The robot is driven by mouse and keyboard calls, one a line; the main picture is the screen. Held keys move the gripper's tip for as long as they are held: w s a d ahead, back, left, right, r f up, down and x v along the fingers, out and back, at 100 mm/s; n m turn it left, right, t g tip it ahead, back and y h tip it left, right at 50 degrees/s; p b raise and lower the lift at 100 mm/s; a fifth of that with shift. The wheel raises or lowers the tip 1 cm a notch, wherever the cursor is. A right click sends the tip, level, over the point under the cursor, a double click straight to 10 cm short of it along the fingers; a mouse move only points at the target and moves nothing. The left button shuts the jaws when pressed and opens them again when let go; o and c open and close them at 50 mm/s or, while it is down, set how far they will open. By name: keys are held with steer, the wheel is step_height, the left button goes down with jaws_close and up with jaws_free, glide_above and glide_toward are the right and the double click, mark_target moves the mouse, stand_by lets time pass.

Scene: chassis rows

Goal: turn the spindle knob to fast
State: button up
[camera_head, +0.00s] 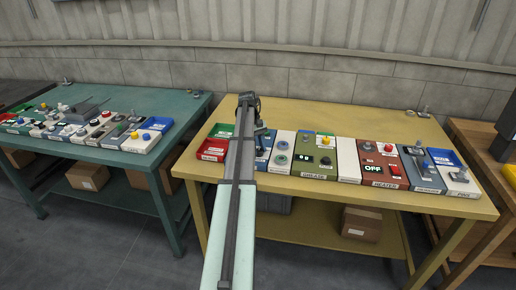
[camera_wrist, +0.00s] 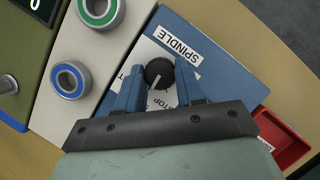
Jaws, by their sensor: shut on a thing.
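The spindle knob (camera_wrist: 158,72) is round and black with a pale pointer mark, seen in the wrist view on a white plate. The plate sits on a blue panel (camera_wrist: 214,42) labelled SPINDLE. My gripper (camera_wrist: 160,76) has one finger on each side of the knob and is shut on it. The pointer mark slants toward the lower left of the wrist view. The word STOP shows partly between the fingers; other position labels are hidden or cut off. In the head view my arm covers most of the panel (camera_head: 263,157), and the knob cannot be made out.
Two ring bearings (camera_wrist: 72,80) on a white strip lie left of the panel in the wrist view. A red tray (camera_wrist: 283,140) lies to its right. In the head view, GREASE (camera_head: 319,172) and HEATER (camera_head: 384,178) modules stand further right. The yellow bench (camera_head: 330,112) is clear behind the row.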

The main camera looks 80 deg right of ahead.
stand_by(0.5)
steer(key=o, duration=1)
steer(key=shift+o, duration=0.2)
